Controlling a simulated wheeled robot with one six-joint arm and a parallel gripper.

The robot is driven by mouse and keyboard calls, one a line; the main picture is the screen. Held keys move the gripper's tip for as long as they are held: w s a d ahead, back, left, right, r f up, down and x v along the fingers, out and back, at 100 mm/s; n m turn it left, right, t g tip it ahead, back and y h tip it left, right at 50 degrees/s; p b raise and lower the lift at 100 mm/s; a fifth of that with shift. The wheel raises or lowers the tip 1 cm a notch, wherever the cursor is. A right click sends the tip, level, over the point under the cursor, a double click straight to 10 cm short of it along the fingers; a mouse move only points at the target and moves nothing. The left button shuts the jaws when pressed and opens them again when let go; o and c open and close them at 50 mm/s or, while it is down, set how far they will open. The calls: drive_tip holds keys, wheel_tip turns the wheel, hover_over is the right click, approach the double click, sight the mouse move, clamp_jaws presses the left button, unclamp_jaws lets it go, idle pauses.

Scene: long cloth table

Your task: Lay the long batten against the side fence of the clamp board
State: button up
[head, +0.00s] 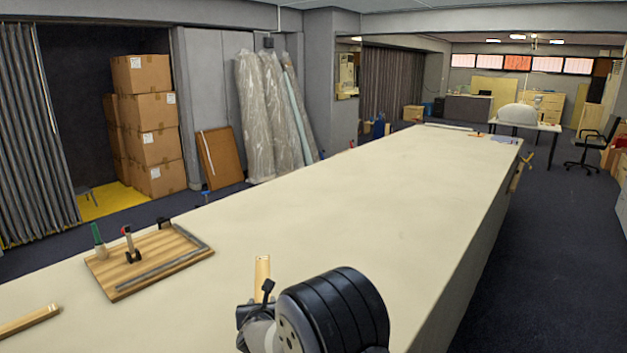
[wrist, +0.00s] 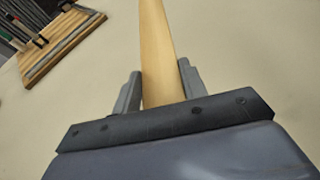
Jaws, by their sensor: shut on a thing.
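The clamp board (head: 165,246) is a striped wooden board at the left of the table in the head view, with grey fence strips (head: 160,270) along its right-hand edges. It also shows at the top left of the wrist view (wrist: 66,50). My gripper (wrist: 159,72) is shut on a light wooden batten (wrist: 154,35), which points away between the fingers. In the head view the batten's end (head: 262,270) stands up beyond my wrist, to the right of the board and apart from it. My arm hides the batten's lower part, so its full length cannot be told.
Another wooden strip (head: 28,322) lies at the table's lower left edge. Upright clamps with a green handle (head: 98,236) and a red tip (head: 128,235) stand on the board's left side.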

drive_tip(key=s+d+r+m+h, duration=0.1)
drive_tip(key=s+d, duration=0.4)
drive_tip(key=d, duration=0.9)
drive_tip(key=s+d+r+m+h, duration=0.1)
drive_tip(key=s+d+m+h, duration=0.3)
drive_tip(key=d, duration=1)
drive_tip(key=shift+s+d+h, duration=0.4)
drive_tip(key=shift+s, duration=0.55)
